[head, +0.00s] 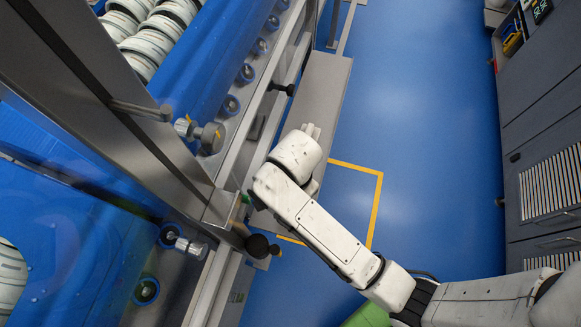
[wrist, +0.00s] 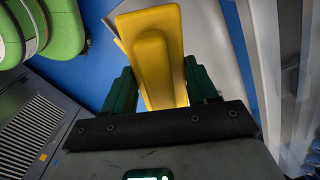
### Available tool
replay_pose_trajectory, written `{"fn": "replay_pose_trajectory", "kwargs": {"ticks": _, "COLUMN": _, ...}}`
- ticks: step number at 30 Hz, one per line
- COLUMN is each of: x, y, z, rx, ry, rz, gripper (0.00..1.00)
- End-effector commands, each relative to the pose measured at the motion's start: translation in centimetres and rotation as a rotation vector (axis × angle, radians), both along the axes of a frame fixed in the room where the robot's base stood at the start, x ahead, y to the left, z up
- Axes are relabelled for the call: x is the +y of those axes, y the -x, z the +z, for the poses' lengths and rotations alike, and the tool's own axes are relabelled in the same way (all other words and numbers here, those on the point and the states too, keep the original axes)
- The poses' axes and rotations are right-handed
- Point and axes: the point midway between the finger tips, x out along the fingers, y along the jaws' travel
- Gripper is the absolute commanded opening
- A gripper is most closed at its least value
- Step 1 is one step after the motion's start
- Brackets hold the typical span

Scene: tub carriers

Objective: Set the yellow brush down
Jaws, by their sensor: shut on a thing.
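The yellow brush (wrist: 153,58) shows in the wrist view, rising between the dark green fingers of my gripper (wrist: 161,84). The gripper is shut on it. A long flat yellow part faces the camera, and the brush's lower end is hidden behind the gripper body. A pale grey surface (wrist: 212,42) lies behind the brush; I cannot tell whether the brush touches it. In the head view my arm reaches over the grey ledge beside the machine, and the wrist hides the gripper and the brush.
The long grey ledge (head: 315,95) runs along the machine frame (head: 150,120), with bare surface beyond my wrist. Knobs (head: 209,138) stick out from the frame. Blue floor with a yellow line (head: 377,205) lies to the right, open up to the grey cabinets (head: 545,110).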

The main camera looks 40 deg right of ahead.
Motion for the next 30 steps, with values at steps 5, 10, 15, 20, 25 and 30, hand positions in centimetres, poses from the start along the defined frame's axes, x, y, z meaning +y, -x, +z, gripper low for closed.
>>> {"fn": "replay_pose_trajectory", "kwargs": {"ticks": 5, "x": -1.0, "y": -2.2, "z": -3.3, "rx": 0.004, "ry": 0.002, "rz": 0.000, "gripper": 0.34}}
{"fn": "replay_pose_trajectory", "kwargs": {"ticks": 10, "x": -1.4, "y": -3.4, "z": -4.7, "rx": 0.001, "ry": -0.001, "rz": 0.002, "gripper": 0.34}}
{"fn": "replay_pose_trajectory", "kwargs": {"ticks": 15, "x": -1.8, "y": -4.1, "z": -6.0, "rx": 0.004, "ry": 0.000, "rz": 0.002, "gripper": 0.34}}
{"fn": "replay_pose_trajectory", "kwargs": {"ticks": 20, "x": -1.7, "y": -3.9, "z": -8.2, "rx": 0.004, "ry": 0.000, "rz": 0.002, "gripper": 0.34}}
{"fn": "replay_pose_trajectory", "kwargs": {"ticks": 25, "x": -1.7, "y": -4.0, "z": -8.7, "rx": 0.002, "ry": -0.001, "rz": 0.002, "gripper": 0.34}}
{"fn": "replay_pose_trajectory", "kwargs": {"ticks": 30, "x": -1.7, "y": -3.9, "z": -8.8, "rx": 0.003, "ry": -0.001, "rz": 0.002, "gripper": 0.63}}
